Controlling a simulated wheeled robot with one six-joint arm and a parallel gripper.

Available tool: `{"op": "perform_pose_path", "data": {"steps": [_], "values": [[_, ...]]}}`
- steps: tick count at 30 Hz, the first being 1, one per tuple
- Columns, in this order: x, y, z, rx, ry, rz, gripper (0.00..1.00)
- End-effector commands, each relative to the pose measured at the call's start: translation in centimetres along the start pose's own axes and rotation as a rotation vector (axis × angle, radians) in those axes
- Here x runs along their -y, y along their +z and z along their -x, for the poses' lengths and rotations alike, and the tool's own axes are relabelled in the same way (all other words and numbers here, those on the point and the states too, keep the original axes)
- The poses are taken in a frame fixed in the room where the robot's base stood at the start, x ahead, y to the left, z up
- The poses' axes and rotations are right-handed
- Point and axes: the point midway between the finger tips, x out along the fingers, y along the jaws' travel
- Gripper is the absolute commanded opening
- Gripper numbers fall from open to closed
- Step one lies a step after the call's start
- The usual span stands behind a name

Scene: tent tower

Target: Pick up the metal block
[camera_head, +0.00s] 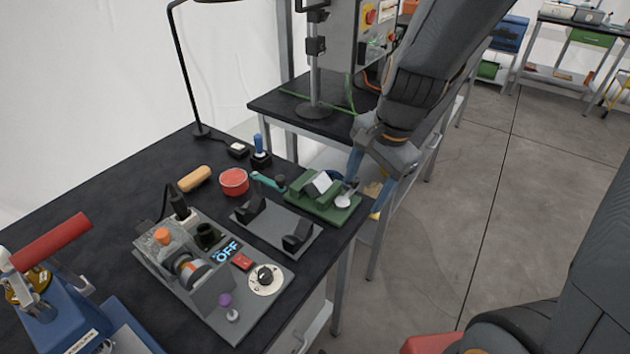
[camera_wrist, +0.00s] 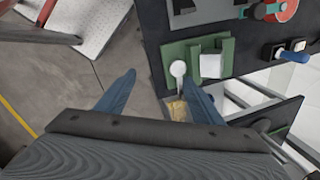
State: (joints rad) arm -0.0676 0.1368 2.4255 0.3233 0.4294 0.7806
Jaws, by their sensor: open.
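A pale silver block (camera_head: 320,183), which looks like the metal block, sits tilted in a green fixture (camera_head: 326,211) near the right end of the dark bench. In the wrist view the block (camera_wrist: 211,66) lies right of a round white-topped knob (camera_wrist: 178,69) on the same fixture (camera_wrist: 170,51). My gripper (camera_head: 365,195) has two blue fingers spread apart with nothing between them. It is above the bench's right edge, right of the block. In the wrist view my gripper (camera_wrist: 158,74) is left of the block, its right finger close to the knob in the picture.
A grey plate with two black supports (camera_head: 275,228) stands beside the fixture. A control panel (camera_head: 212,275), red round container (camera_head: 234,181) and teal-handled tool (camera_head: 268,181) are nearby. A second bench (camera_head: 335,125) stands behind. Open floor (camera_head: 450,220) lies to the right.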

Motion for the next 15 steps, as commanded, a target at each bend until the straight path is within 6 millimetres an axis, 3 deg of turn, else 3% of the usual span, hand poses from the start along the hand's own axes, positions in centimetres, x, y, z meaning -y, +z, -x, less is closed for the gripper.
{"op": "perform_pose_path", "data": {"steps": [3,9,15], "values": [[3.5,0.9,0.3,0.043,-0.041,-0.380,0.61],[8.1,2.0,0.4,0.124,-0.075,-0.924,0.61],[10.4,2.4,0.4,0.173,-0.081,-1.198,0.61]]}}
